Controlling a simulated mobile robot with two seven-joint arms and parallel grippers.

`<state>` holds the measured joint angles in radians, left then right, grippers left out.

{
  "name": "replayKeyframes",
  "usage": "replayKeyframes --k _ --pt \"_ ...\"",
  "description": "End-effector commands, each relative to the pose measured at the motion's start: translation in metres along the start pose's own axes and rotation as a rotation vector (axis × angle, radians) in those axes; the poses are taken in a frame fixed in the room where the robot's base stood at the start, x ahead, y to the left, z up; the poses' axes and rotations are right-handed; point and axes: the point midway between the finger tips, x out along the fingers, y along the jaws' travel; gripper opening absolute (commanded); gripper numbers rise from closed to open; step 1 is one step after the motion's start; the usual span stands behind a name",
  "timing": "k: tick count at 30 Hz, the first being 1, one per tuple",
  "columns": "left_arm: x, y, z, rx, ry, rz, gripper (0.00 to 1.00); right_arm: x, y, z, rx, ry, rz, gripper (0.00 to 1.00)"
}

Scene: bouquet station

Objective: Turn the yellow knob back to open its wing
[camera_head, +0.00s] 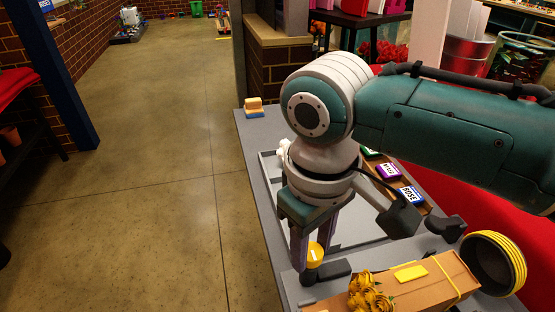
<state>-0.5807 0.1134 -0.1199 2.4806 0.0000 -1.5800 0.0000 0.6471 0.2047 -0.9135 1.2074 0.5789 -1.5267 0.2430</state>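The yellow knob (315,254) has a rounded yellow top on a dark base. It stands near the front of the grey bench, beside a dark flat bar (336,271). My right gripper (313,256) points down at the knob, one finger left of it and the other behind and to its right. The fingers are apart with the knob at their tips. I cannot tell whether both press on it. The wing that belongs to the knob cannot be clearly made out. My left gripper is not in view.
A brown box (425,283) with yellow flowers (367,295) lies right of the knob. A yellow-ringed roll (493,262) is beyond it. Small labelled packets (388,172) lie in a tray behind my arm. A tan and blue block (254,108) sits at the bench's far corner. The floor left is clear.

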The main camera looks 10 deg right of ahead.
Motion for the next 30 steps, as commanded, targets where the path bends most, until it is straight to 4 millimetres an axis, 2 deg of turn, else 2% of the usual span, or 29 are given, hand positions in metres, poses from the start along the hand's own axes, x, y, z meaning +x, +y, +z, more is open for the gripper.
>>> replayKeyframes --k 1,11,23,30 --pt "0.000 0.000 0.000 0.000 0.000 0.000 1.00 0.000 0.000 0.000 0.000 0.000 0.000 0.36" --pt "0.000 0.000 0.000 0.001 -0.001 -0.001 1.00 0.000 0.000 0.000 0.000 0.000 0.000 0.00" --pt "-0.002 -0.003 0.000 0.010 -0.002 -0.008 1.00 -0.001 0.000 0.000 -0.025 0.000 0.000 0.00" --pt "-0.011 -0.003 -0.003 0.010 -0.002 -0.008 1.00 -0.003 0.000 0.000 -0.144 0.004 0.000 0.00"
